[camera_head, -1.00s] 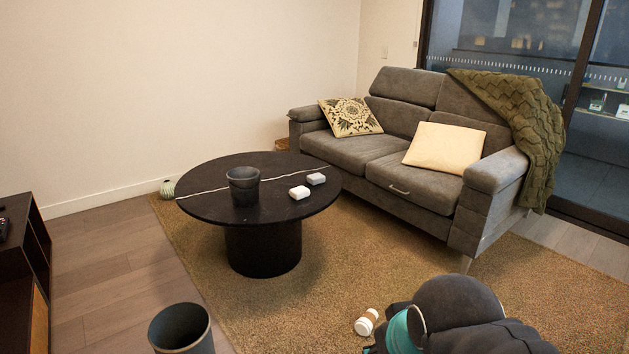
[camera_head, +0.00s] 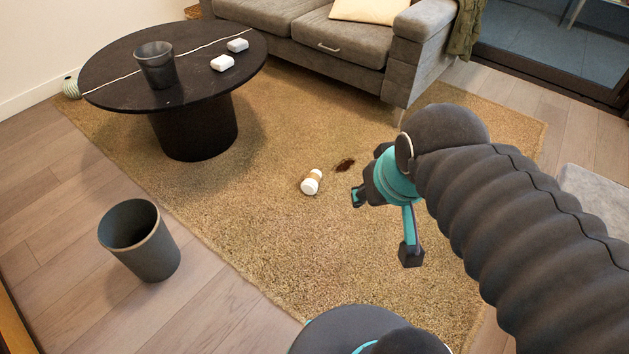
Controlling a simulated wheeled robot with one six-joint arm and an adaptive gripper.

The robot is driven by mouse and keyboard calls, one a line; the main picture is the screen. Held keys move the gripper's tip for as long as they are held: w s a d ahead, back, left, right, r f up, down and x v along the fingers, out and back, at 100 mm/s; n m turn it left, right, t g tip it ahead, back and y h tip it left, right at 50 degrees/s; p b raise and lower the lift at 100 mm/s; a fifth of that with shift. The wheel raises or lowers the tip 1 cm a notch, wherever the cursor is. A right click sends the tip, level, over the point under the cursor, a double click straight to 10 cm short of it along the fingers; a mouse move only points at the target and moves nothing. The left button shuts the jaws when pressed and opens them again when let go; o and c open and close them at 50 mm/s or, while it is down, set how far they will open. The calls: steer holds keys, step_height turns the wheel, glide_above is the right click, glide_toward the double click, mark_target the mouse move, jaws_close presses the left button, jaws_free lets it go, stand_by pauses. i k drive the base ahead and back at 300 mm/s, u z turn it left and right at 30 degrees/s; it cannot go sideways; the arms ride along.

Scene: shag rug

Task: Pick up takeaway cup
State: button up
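A dark bin (camera_head: 150,253) stands on the wood floor at left. A grey sofa (camera_head: 360,47) is behind.

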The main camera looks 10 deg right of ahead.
mark_target(309, 186)
steer(key=z, duration=1)
steer(key=k, duration=1.3)
steer(key=z, duration=1.15)
steer(key=i, duration=1.05)
steer(key=u, duration=0.5)
steer(key=i, duration=1.05)
steer(key=u, duration=1.5)
steer(key=i, duration=0.45)
steer(key=u, duration=0.4)
